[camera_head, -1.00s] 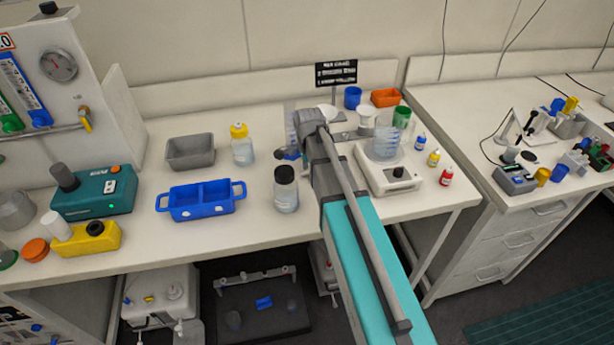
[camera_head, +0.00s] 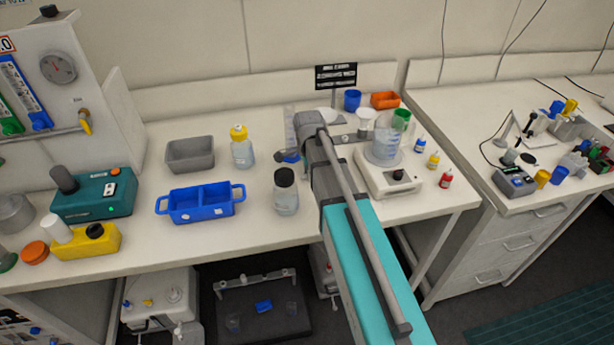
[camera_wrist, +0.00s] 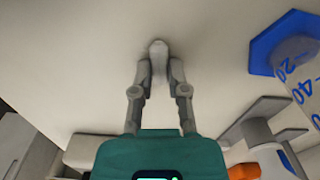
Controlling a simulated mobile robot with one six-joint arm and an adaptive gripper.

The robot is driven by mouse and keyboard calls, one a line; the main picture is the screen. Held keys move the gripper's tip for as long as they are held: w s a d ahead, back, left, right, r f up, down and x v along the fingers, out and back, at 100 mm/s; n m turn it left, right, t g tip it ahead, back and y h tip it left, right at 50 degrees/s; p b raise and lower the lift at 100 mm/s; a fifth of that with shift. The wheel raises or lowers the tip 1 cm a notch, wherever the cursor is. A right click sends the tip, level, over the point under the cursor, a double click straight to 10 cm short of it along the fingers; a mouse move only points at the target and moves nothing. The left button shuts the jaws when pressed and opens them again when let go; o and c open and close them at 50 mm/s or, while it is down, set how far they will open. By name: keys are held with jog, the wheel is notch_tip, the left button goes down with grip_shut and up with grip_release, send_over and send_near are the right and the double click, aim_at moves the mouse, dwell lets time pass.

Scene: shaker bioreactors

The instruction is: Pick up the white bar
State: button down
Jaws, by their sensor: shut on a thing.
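In the wrist view my gripper (camera_wrist: 158,75) has its two grey fingers close together around a small pale white bar (camera_wrist: 158,47). The bar's rounded end shows just beyond the fingertips, over the pale bench surface. The rest of it is hidden between the fingers, and I cannot tell whether it touches the bench.
A graduated cylinder with a blue hexagonal base (camera_wrist: 284,44) stands close to the right of my gripper. A dark-capped bottle (camera_head: 286,192), a blue two-part tray (camera_head: 200,203) and a balance (camera_head: 392,177) flank my arm. Bare bench lies around the fingertips.

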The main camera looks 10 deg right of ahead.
jog(key=shift+r, duration=0.15)
notch_tip(320, 180, up, 2)
jog(key=shift+p, duration=1.2)
jog(key=s+r+p, duration=1)
jog(key=s, duration=0.4)
jog(key=shift+r+p, duration=0.3)
jog(key=shift+r, duration=0.05)
notch_tip(320, 180, down, 2)
jog(key=shift+f+b, duration=0.1)
jog(key=shift+b, duration=0.9)
